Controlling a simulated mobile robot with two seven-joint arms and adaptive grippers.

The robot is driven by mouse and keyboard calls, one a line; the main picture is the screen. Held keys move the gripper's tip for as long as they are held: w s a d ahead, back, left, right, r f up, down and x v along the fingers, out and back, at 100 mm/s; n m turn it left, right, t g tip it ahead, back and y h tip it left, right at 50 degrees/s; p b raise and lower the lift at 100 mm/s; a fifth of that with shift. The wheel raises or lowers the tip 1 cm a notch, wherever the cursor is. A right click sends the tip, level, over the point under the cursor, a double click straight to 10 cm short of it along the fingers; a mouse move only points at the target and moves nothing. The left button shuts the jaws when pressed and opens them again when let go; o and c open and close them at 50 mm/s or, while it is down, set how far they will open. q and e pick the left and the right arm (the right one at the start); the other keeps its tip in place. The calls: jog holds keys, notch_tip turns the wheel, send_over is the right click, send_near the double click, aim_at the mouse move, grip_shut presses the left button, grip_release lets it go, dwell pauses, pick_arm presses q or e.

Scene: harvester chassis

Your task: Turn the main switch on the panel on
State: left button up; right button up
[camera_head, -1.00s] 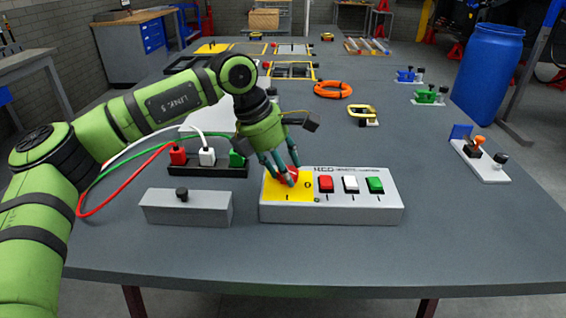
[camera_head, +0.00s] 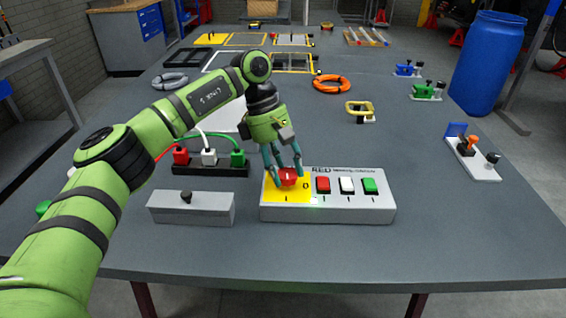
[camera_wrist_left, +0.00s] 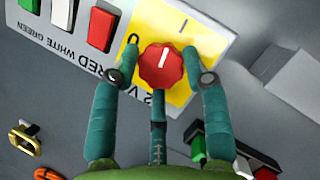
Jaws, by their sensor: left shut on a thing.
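The grey switch panel (camera_head: 350,214) stands on the table with a yellow plate (camera_head: 272,193) at its left end. The red rotary main switch (camera_head: 288,177) sits on that plate, marked 0 and I. My left gripper (camera_head: 285,178) is shut around the red knob from above. In the left wrist view the teal fingers flank the red knob (camera_wrist_left: 161,66), and its white line points roughly toward the I mark. My right gripper is not in view.
Red (camera_head: 323,185), white (camera_head: 347,185) and green (camera_head: 370,186) buttons sit right of the plate. A grey box with a black knob (camera_head: 186,197) stands left. A black socket strip (camera_head: 210,170) with cables lies behind. The table's front is clear.

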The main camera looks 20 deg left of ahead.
pick_arm(q)
jog(key=shift+d+r+m+g, duration=0.1)
jog(key=shift+d+m+g, duration=0.2)
jog(key=shift+m, duration=0.6)
jog(key=o, duration=1.1)
jog(key=shift+s, duration=0.1)
jog(key=shift+a+r, duration=0.15)
jog(key=v, duration=1.1)
jog(key=shift+r, duration=0.45)
